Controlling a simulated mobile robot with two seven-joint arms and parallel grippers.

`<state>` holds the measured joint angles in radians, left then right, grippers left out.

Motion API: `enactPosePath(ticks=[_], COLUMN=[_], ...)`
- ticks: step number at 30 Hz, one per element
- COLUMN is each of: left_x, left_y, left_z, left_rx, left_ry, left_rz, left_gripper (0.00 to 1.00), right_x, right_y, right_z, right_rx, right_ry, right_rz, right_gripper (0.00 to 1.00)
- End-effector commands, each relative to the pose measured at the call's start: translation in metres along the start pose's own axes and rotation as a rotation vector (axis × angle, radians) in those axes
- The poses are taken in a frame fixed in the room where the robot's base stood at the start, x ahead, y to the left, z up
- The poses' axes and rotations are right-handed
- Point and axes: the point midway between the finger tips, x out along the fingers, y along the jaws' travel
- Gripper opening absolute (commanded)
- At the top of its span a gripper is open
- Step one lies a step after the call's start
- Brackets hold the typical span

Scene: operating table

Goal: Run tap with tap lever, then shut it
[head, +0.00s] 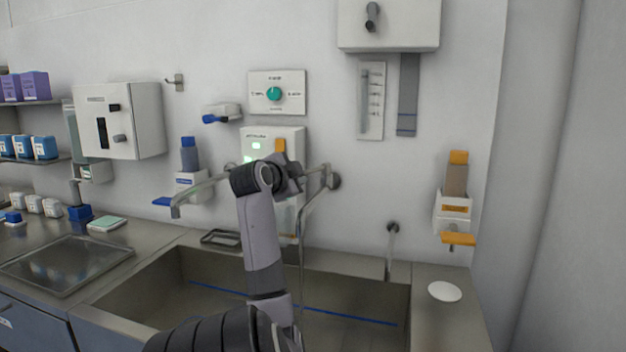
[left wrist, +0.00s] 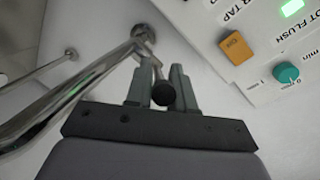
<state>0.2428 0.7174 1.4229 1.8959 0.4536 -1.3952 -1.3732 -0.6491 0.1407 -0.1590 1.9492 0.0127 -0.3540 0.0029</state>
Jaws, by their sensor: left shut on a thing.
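The chrome tap is fixed to the wall by a round mount (head: 334,181). My left gripper (head: 294,173) is at the wall beside the mount. In the left wrist view, its fingers (left wrist: 162,88) are closed around the tap lever, whose dark round knob (left wrist: 163,95) shows between them. The arm hides part of the tap in the head view. A thin grey line (head: 301,260) drops into the sink; I cannot tell whether it is pipe or water. My right gripper is out of view.
The steel sink (head: 375,291) lies below, with a blue line inside. A control panel (head: 257,133) with an orange button (left wrist: 236,47) and teal knob (left wrist: 286,72) is close to my gripper. A short wall pipe (head: 391,240) and orange-topped dispenser (head: 456,190) are to the right.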

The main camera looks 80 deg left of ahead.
Motion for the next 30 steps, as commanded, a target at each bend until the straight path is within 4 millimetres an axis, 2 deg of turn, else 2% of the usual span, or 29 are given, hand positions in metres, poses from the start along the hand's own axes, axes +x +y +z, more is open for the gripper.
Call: enactPosePath(ticks=[7,21,22,23,30], left_x=[-0.0005,-0.0006,-0.0006,-0.0006,-0.0004], left_y=[-0.0065,-0.0078,-0.0078,-0.0078,-0.0068], left_z=[0.0092,0.0105,0.0105,0.0105,0.0104], left_rx=[0.007,0.008,0.008,0.008,0.007], left_ry=[0.024,0.028,0.028,0.029,0.029], left_rz=[0.013,0.015,0.015,0.015,0.017], left_gripper=[0.0,0.0,0.29,0.38,0.38], right_x=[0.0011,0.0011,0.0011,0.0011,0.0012], right_y=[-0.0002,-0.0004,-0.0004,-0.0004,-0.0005], right_z=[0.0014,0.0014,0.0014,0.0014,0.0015], right_rx=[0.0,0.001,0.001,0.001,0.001], right_ry=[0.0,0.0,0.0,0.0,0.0], right_rz=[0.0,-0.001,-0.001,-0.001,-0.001], right_gripper=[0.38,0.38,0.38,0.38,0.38])
